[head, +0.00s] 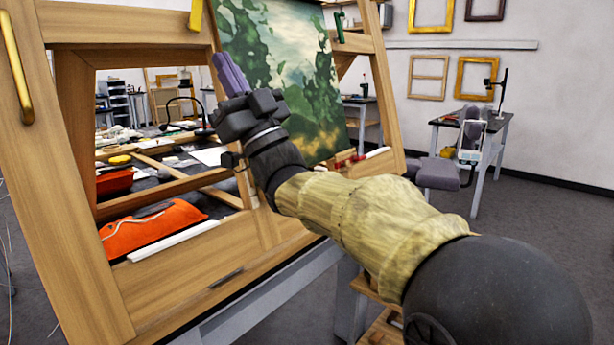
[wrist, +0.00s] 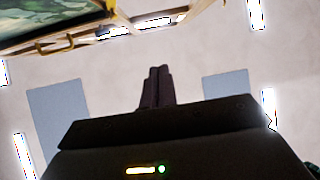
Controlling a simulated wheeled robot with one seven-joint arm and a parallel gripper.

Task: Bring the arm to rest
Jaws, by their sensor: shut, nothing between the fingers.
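My gripper (head: 230,75) is raised in front of the wooden easel frame, at the left edge of the painting (head: 285,75) in the head view. Its purple-grey fingers point up and lie together, with nothing between them. My arm reaches in from the lower right, wrapped in a tan sleeve. In the wrist view my gripper (wrist: 157,75) is shut against a pale ceiling with light panels. A corner of the painting (wrist: 45,15) shows at the top left there. Whether the gripper touches the painting cannot be told.
The wooden easel (head: 60,180) fills the left side close to my arm. An orange bag (head: 150,225) lies behind its lower bar. A cluttered worktable stands beyond.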

